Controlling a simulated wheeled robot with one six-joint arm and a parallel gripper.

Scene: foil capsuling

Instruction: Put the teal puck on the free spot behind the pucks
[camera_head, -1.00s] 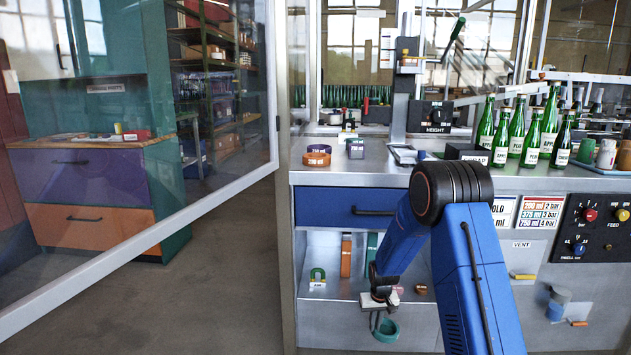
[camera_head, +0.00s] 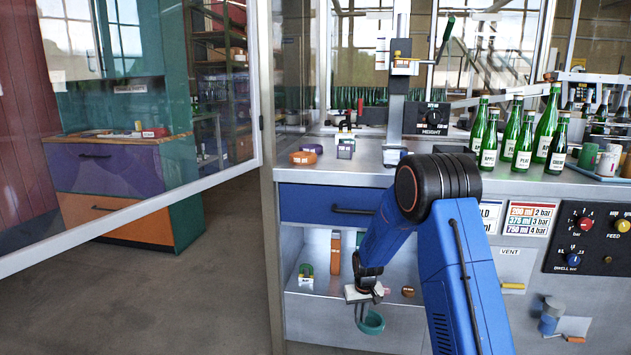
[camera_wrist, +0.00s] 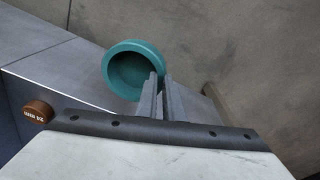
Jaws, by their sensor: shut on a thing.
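The teal puck (camera_head: 371,327) is a hollow, cup-like round piece hanging at the end of my gripper (camera_head: 363,310), in front of the lower shelf of the bench. In the wrist view, the teal puck (camera_wrist: 112,82) has its open side toward the camera, and my gripper (camera_wrist: 160,82) is shut on its wall. On the counter, an orange puck (camera_head: 303,159) stands at the left front edge. A purple puck (camera_head: 313,148) stands just behind it. The counter behind these two is only partly visible.
Green bottles (camera_head: 522,152) stand farther right. A glass door (camera_head: 240,173) stands at left. The floor before it is clear.

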